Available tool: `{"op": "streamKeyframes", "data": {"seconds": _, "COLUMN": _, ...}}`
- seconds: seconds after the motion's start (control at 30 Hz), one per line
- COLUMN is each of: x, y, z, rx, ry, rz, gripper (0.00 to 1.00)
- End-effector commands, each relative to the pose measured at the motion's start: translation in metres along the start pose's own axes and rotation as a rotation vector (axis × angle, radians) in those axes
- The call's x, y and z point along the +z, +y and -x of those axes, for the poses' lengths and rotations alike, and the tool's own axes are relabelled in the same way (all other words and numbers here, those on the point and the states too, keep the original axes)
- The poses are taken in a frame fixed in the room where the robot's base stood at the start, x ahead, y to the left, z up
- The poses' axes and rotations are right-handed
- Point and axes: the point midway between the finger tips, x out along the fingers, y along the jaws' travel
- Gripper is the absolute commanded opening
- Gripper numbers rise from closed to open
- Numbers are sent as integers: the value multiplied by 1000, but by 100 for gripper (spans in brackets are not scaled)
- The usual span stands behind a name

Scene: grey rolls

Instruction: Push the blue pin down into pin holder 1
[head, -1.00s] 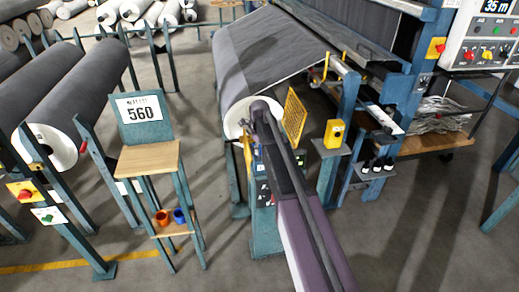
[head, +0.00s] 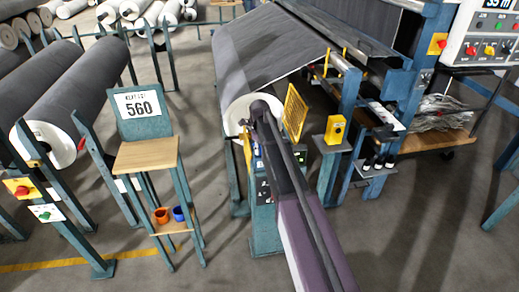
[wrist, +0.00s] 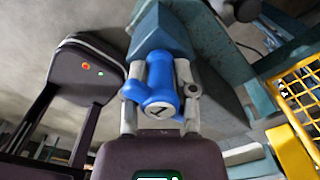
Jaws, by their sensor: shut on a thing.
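The blue pin (wrist: 160,75) shows in the middle of the wrist view, with a rounded grip end facing the camera. My gripper (wrist: 160,105) has a grey finger on each side of it and is shut on it. A teal block or post (wrist: 163,32) lies directly behind the pin; it may be the pin holder, but its number is not readable. How deep the pin sits is hidden. In the head view my arm reaches to the front end of the middle grey roll (head: 240,112), and my gripper and the pin are mostly hidden behind the arm.
A yellow mesh guard (head: 294,113) stands close right of my arm, and it shows in the wrist view (wrist: 295,95). A yellow box (head: 335,130) sits on a stand further right. The floor between is clear.

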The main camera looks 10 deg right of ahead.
Motion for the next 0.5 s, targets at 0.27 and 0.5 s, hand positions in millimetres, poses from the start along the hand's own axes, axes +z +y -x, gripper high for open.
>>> {"op": "streamKeyframes", "data": {"seconds": 0.27, "x": 0, "y": 0, "z": -3, "rx": 0, "ry": 0, "rz": 0, "gripper": 0}}
{"op": "streamKeyframes", "data": {"seconds": 0.5, "x": 0, "y": 0, "z": -3, "rx": 0, "ry": 0, "rz": 0, "gripper": 53}}
